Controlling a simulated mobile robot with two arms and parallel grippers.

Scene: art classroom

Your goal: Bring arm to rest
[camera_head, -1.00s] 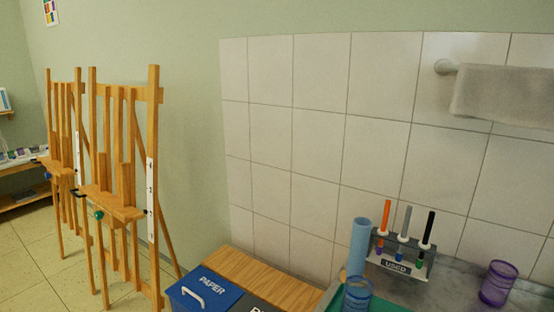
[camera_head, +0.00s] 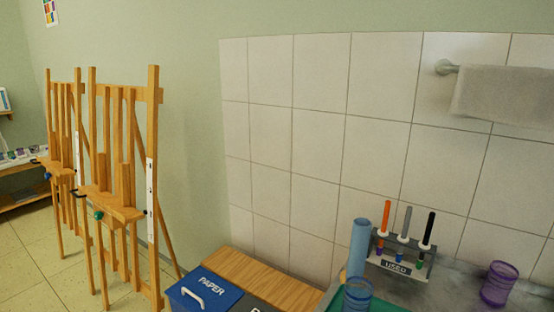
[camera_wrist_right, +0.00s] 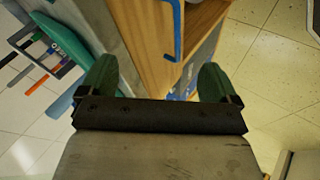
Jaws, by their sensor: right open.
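My right gripper (camera_wrist_right: 157,82) shows in the right wrist view, its two green fingers spread apart with nothing between them. It is beside a wooden cabinet (camera_wrist_right: 143,35) with a blue handle (camera_wrist_right: 178,25), which lies beyond the fingers. A grey counter edge (camera_wrist_right: 90,20) runs near the left finger. Neither gripper shows in the head view, and my left gripper is in no view.
A marker rack (camera_head: 398,265), a blue cylinder (camera_head: 358,248), a clear blue cup (camera_head: 357,296) and a purple cup (camera_head: 498,284) stand on the counter. A blue paper bin (camera_head: 205,291) and wooden easels (camera_head: 122,205) are to the left. Floor tiles (camera_wrist_right: 265,75) look clear.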

